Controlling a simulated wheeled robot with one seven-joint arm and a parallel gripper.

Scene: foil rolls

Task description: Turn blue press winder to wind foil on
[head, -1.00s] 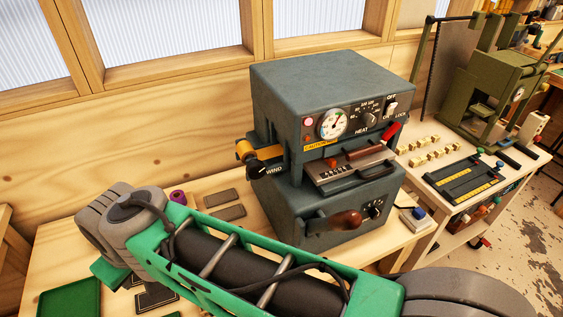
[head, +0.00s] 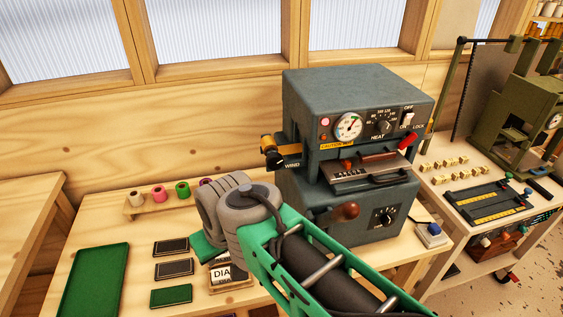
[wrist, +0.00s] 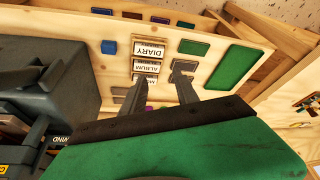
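The blue-grey press (head: 355,95) stands on the wooden bench. Its winder, a black knob (head: 274,160) beside the WIND label, is on the press's left side, below a gold foil roll (head: 268,143). In the wrist view the dark press (wrist: 45,60) fills the left side, with the WIND label (wrist: 60,139) at lower left. My gripper (wrist: 163,72) is open and empty, pointing down over the bench, with the press to its left. It is apart from the winder. In the head view my arm hides the gripper.
Several foil spools (head: 160,194) stand on a wooden rack at the back left. A green mat (head: 95,280), small dark plates (head: 171,247) and DIARY and ALBUM blocks (wrist: 150,51) lie on the bench. A blue-topped pad (head: 432,232) lies right of the press.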

